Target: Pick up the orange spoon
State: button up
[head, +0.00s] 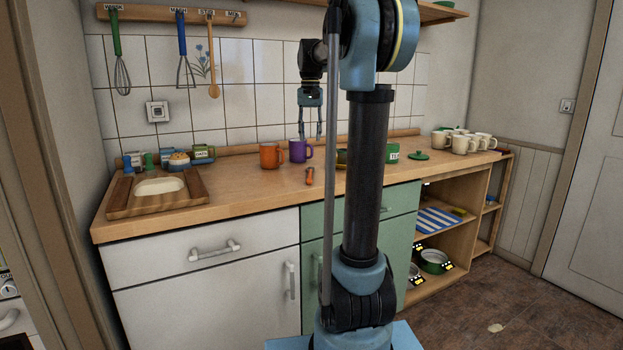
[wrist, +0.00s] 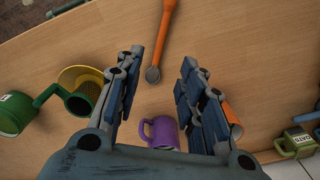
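The orange spoon (head: 309,177) lies on the wooden counter in front of the purple mug in the head view. In the wrist view its orange handle (wrist: 166,32) runs up to the top edge, and its grey end points down between my fingers. My gripper (head: 310,137) hangs above the counter, fingers down, apart from the spoon. The wrist view shows my gripper (wrist: 160,76) open, with its two fingers well apart and nothing held between them.
A purple mug (head: 300,151) and an orange mug (head: 269,155) stand behind the spoon. In the wrist view, a yellow saucer (wrist: 73,72) with a cup and a green mug (wrist: 14,114) are at left. A wooden tray (head: 117,206) is at far left. Counter around the spoon is clear.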

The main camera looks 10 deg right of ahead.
send_over(310, 173)
notch_tip(310, 173, down, 9)
jog(key=shift+s+r, duration=0.1)
jog(key=shift+r, duration=0.1)
jog(key=shift+f, duration=2.7)
jog(key=shift+c, duration=0.6)
grip_shut()
